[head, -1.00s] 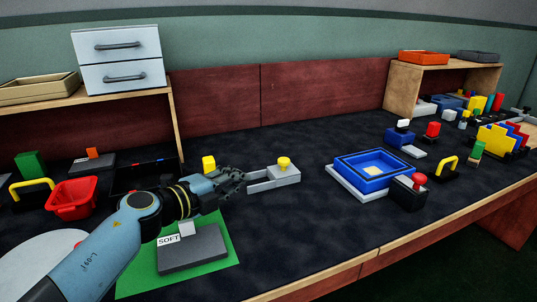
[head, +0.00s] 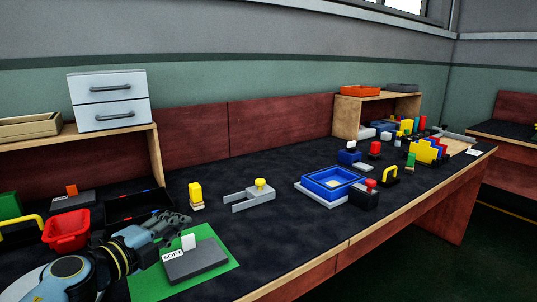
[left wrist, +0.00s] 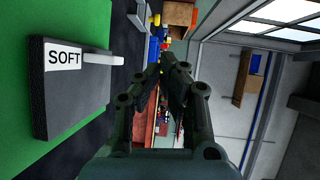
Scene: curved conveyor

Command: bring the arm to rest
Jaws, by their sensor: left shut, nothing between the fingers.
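My left gripper (head: 178,221) is shut and empty. In the head view it is at the lower left, above the dark table and just left of the grey block labelled SOFT. In the left wrist view its fingers (left wrist: 168,65) come together at the tips with nothing between them. The SOFT block (head: 197,262) lies on a green mat (head: 222,247) and has a small white piece on it. The block also shows at the left of the left wrist view (left wrist: 85,105). My right gripper is in neither view.
A red bin (head: 67,232) and a black tray (head: 125,207) are close left of the gripper. A yellow block (head: 195,193) and a grey fork-shaped fixture (head: 250,197) stand beyond it. A blue tray (head: 330,186) is farther right. Dark table between them is clear.

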